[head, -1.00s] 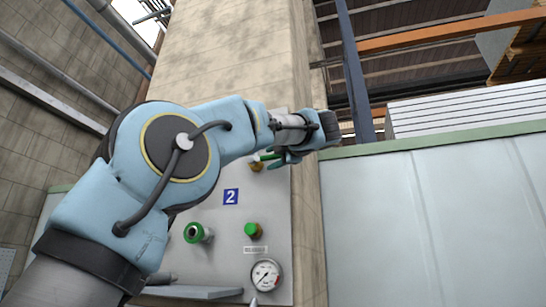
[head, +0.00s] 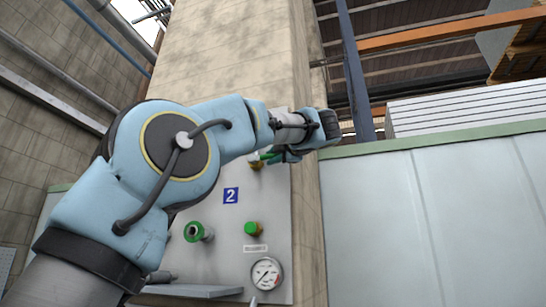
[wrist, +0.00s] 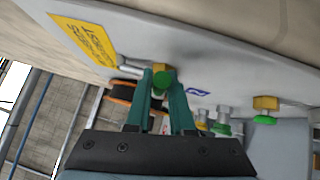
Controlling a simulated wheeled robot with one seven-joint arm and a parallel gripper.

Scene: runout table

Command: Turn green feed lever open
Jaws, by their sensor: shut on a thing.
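The green feed lever (wrist: 164,80) is at the middle of the wrist view, seen nearly end-on between my two teal fingers, with its brass valve body just behind it on the grey panel. My gripper (wrist: 163,92) is shut on the lever. In the head view my gripper (head: 284,156) is at the upper right of the panel (head: 225,221), and only a little of the green lever (head: 265,156) shows beside the fingers. My wrist hides much of the valve there, so the lever's exact angle is hard to tell.
Below the lever, the panel carries a blue "2" label (head: 231,195), a green-ringed fitting (head: 197,232), a green knob (head: 252,229) and a pressure gauge (head: 267,273). A yellow warning label (wrist: 84,40) is near the lever. A pale wall (head: 440,220) stands to the right.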

